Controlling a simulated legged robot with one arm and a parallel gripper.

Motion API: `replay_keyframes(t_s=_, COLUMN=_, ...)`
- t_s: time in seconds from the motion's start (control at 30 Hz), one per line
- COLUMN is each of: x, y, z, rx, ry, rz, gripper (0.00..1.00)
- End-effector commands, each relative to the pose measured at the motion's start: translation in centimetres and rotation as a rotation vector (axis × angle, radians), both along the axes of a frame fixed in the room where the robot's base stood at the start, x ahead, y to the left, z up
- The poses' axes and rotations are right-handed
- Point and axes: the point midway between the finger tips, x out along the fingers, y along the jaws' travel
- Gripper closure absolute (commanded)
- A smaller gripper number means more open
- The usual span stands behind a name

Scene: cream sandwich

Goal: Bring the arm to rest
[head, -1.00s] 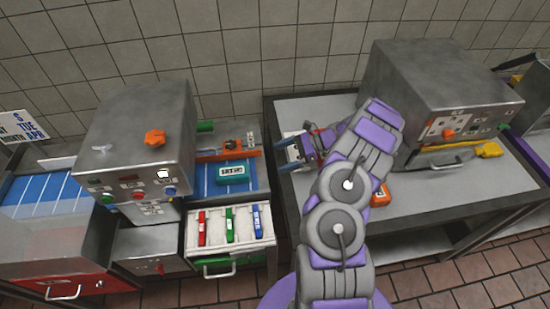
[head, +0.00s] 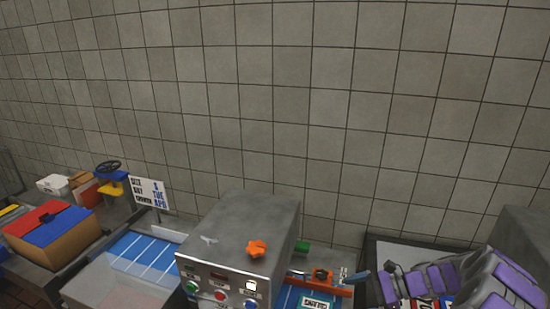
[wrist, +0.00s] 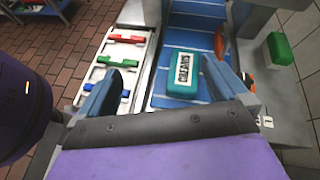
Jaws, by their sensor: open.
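My arm, purple and grey, shows folded at the bottom right of the head view. My gripper (head: 374,286) is at its left end, with blue fingers spread apart. In the wrist view my gripper (wrist: 165,82) is open, its two blue fingers wide apart with nothing held between them. A teal labelled box (wrist: 182,75) lies beyond the fingers on a blue surface (wrist: 195,18). The same teal box shows at the bottom edge of the head view (head: 318,303).
A metal machine (head: 240,235) with an orange knob and buttons stands left of my gripper. A white tray (wrist: 108,75) holds red, green and blue pieces. A red and blue box (head: 50,235) is at far left. The tiled wall is behind.

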Motion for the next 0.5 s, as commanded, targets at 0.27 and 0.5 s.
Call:
replay_keyframes(t_s=0.27, x=-3.8, y=7.4, z=6.7, rx=-0.116, ry=-0.147, rz=0.282, gripper=0.00)
replay_keyframes(t_s=0.5, x=-9.0, y=11.8, z=10.6, rx=-0.231, ry=-0.263, rz=0.518, gripper=0.00)
